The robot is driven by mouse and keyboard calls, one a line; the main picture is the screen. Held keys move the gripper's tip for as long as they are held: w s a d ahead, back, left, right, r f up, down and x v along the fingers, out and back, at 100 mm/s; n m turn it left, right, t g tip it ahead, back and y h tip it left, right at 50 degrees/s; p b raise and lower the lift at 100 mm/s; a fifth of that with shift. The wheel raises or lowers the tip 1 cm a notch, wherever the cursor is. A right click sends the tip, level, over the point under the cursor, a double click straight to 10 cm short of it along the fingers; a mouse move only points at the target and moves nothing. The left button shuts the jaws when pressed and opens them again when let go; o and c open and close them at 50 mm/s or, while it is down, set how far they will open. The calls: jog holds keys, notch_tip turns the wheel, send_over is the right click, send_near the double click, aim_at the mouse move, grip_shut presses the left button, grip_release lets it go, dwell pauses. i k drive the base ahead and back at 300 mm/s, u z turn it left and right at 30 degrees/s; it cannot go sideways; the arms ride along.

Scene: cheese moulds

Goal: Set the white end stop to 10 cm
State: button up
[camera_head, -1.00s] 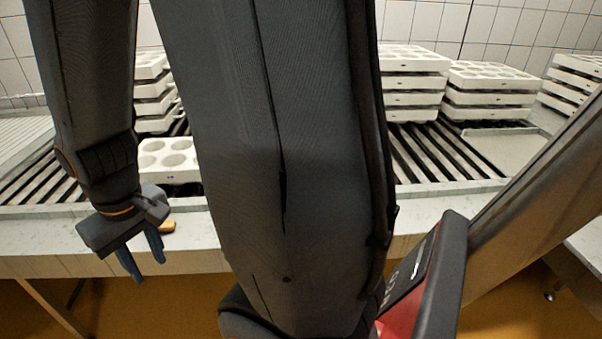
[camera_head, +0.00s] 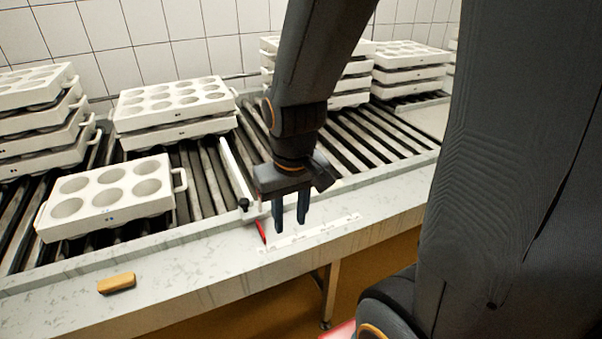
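The white end stop (camera_head: 234,170) is a thin white bar lying across the dark rollers, with a black knob (camera_head: 244,204) at its near end. A thin red piece (camera_head: 262,232) sits at the bench edge near that end. A white scale strip (camera_head: 310,232) with small marks lies on the bench front, running right from the red piece; its figures are too small to read. My gripper (camera_head: 290,226) points down with its two blue fingers apart and nothing between them. It is just right of the knob and in front of the strip's left part in the picture; its height is unclear.
A white mould (camera_head: 105,198) with round hollows lies on the rollers at left. Stacks of moulds stand behind it (camera_head: 172,104), at far left (camera_head: 38,120) and at back right (camera_head: 410,68). A tan block (camera_head: 117,283) lies on the bench front. My arm hides the right side.

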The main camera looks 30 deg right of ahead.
aim_at(248, 209)
jog(key=z, duration=1.3)
jog(key=k, duration=0.95)
jog(key=u, duration=1)
jog(key=i, duration=1)
